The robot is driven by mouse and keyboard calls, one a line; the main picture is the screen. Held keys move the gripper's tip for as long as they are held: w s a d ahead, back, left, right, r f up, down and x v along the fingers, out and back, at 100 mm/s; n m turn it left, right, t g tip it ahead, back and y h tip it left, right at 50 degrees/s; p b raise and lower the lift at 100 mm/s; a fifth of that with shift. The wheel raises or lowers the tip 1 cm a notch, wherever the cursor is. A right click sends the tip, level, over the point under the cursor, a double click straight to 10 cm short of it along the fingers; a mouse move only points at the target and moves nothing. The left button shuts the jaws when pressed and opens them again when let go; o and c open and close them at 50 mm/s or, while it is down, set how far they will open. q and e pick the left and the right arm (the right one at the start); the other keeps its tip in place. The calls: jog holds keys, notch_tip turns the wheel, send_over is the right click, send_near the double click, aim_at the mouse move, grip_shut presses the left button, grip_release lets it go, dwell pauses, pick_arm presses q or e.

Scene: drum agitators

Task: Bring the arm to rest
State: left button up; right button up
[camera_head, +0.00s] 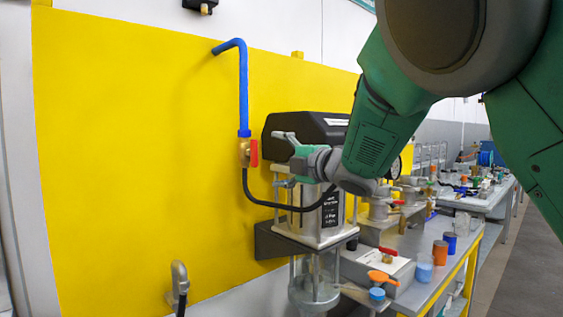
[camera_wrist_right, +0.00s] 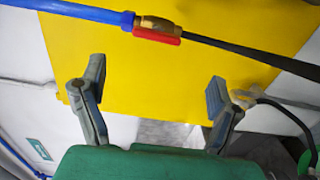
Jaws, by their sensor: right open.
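My right arm, green and grey, reaches in from the upper right in the head view. Its right gripper (camera_head: 281,160) is in front of the metal machine, below the machine's black housing (camera_head: 300,132). The right wrist view shows both fingers of this gripper (camera_wrist_right: 146,92) spread wide, with nothing held between them. Beyond them is the yellow wall panel (camera_wrist_right: 160,80). The arm hides part of the machine in the head view. My left gripper is not in view.
A blue pipe (camera_head: 243,92) with a red-handled valve (camera_head: 253,153) runs down the wall left of the gripper; a black hose leads from it. A glass vessel (camera_head: 314,282) hangs under the machine. Right of it, a bench (camera_head: 432,292) holds cups and fittings.

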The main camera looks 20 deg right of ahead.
jog(key=shift+s+d, duration=0.2)
jog(key=shift+s, duration=0.35)
jog(key=s+d+f+m+g+h, duration=0.1)
jog(key=s+f+m+g+h, duration=0.2)
jog(key=f, duration=0.9)
jog(key=s+d+f+m+g, duration=0.1)
jog(key=s+f+m, duration=0.3)
jog(key=f, duration=0.9)
jog(key=s+d+f+m+g+h, duration=0.25)
jog(key=f+m, duration=0.25)
jog(key=f, duration=0.7)
jog(key=s+f+m+g, duration=0.4)
jog(key=s+f, duration=1)
jog(key=s+a+f+m+g, duration=0.1)
jog(key=s+f+m+g, duration=0.1)
jog(key=s, duration=0.9)
jog(key=s+a+f+m+g, duration=0.1)
jog(key=s+f+m+g, duration=0.2)
jog(key=s+f, duration=0.3)
jog(key=s+g, duration=0.1)
jog(key=s, duration=0.4)
jog(key=shift+s+m+h, duration=0.3)
jog(key=shift+s+h, duration=0.05)
